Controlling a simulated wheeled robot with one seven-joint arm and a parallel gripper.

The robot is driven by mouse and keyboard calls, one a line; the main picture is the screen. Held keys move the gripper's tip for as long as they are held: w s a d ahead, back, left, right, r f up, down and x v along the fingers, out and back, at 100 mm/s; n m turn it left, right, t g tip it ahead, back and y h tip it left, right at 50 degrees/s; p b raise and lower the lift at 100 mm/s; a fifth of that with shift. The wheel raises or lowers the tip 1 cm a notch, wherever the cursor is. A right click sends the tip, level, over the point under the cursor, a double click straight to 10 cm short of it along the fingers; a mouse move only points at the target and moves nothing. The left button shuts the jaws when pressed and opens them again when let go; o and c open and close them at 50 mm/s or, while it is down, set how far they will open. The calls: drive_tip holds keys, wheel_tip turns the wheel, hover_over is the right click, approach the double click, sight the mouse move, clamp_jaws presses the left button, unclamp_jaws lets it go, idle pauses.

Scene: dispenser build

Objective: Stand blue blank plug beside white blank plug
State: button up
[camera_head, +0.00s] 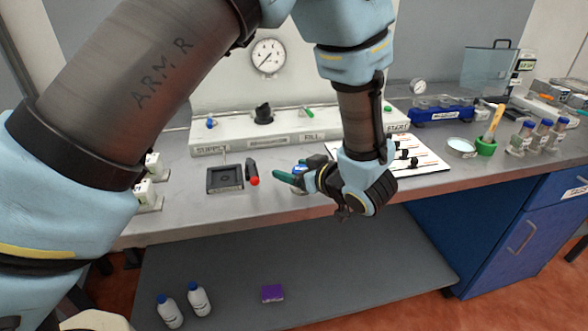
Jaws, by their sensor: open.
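My gripper (290,175) is over the front middle of the bench, pointing left, with its teal fingertips apart from the black tray. It is open. A small blue and white item (299,168) shows just behind the fingers, partly hidden by them; I cannot tell whether it is the blue blank plug or whether the gripper touches it. I cannot make out the white blank plug. The area behind my gripper and wrist is hidden.
A black square tray (224,189) and a black and red tool (252,175) lie left of the gripper. A white panel (285,140) with knobs stands behind. A white sheet (430,158) with black parts lies right. A blue rack (440,112) and green mortar (486,147) stand farther right.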

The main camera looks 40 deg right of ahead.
drive_tip(key=shift+r, duration=0.15)
drive_tip(key=b+v, duration=0.2)
drive_tip(key=v, duration=1)
drive_tip(key=shift+s+d, duration=0.1)
drive_tip(key=shift+s, duration=0.05)
